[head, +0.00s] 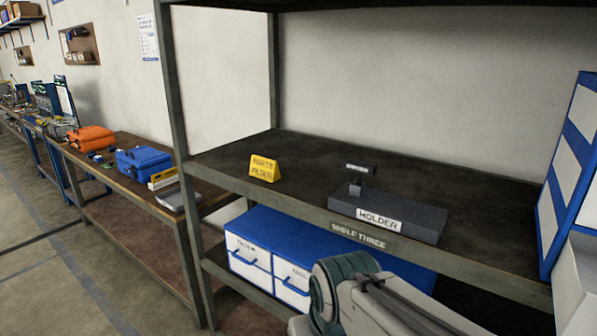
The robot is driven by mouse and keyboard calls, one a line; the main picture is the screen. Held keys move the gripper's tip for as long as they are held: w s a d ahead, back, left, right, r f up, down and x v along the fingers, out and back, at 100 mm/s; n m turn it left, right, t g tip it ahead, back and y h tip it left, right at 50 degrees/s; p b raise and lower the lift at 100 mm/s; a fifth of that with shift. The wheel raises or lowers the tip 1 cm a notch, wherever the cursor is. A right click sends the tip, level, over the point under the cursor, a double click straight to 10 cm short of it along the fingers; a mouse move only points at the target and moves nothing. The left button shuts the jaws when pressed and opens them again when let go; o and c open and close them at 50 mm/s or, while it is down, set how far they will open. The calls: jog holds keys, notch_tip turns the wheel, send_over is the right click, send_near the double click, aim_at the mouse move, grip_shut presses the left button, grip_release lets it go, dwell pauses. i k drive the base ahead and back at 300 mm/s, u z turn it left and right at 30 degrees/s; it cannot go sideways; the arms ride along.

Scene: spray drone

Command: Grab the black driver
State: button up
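A dark grey block labelled HOLDER (425,226) sits near the front edge of the shelf in the head view. A small dark upright piece (357,187) stands at the block's left end. A small dark bar with a pale label (361,169) shows just above and behind it. I cannot tell which of these, if either, is the black driver, or whether they are joined. Part of my arm shows at the bottom, below and in front of the shelf. My gripper is not in view.
The shelf (235,158) also bears a yellow block labelled PARTS FILTER (264,169); its middle and back are mostly bare. White and blue drawers (248,258) sit below. A blue-edged white panel (570,165) stands at right. A workbench with a blue case (146,160) extends left.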

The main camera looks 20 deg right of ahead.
aim_at(360, 167)
jog(key=u, duration=1.15)
jog(key=i, duration=1.25)
jog(key=z, duration=2.8)
